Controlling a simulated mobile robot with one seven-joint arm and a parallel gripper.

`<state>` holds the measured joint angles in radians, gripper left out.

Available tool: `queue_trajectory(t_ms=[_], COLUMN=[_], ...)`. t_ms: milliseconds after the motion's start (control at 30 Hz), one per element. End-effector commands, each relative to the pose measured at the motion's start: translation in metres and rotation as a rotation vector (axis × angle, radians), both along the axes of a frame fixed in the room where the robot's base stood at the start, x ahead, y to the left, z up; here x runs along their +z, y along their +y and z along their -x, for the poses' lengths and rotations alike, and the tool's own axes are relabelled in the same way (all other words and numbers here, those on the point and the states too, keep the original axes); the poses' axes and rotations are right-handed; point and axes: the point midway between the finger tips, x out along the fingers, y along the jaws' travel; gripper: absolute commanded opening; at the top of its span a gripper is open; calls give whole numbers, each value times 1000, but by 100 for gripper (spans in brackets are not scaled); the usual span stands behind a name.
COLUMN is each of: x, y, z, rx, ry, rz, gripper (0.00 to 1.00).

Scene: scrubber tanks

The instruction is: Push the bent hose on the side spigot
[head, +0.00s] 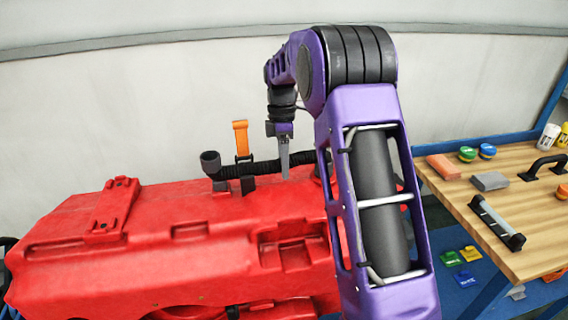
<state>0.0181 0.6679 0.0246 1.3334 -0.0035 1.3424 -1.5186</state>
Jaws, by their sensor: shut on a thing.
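A black ribbed hose (262,168) lies along the top back of the red tank (190,215). Its left end bends up into a wider dark cuff (210,160). My gripper (284,172) points down and is shut on the hose, right of its middle. I cannot make out the side spigot for certain; my arm covers the right part of the tank.
An orange latch (241,138) stands upright behind the hose. A raised red block (113,208) sits on the tank's left. At the right, a wooden workbench (463,205) holds blocks, a black handle (541,166) and small pots. The wall behind the tank is bare.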

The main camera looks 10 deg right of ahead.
Motion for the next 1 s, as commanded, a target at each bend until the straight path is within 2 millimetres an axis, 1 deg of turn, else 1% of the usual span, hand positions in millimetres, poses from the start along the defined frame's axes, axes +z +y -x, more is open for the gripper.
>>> queue_trajectory(t_ms=[67,100,167,200,300,500,567,600,1000], x=[0,0,0,0,0,0,-1,0,0], y=[0,0,-1,-1,-1,-1,-1,-1,-1], z=[0,0,0,0,0,0,0,0,0], rx=[0,-1,-1,-1,-1,-1,-1,-1,-1], ry=[0,0,0,-1,-1,0,0,0,0], rz=[0,0,0,0,0,1,1,1,1], gripper=[0,49,60,67,82,82,93,100,100])
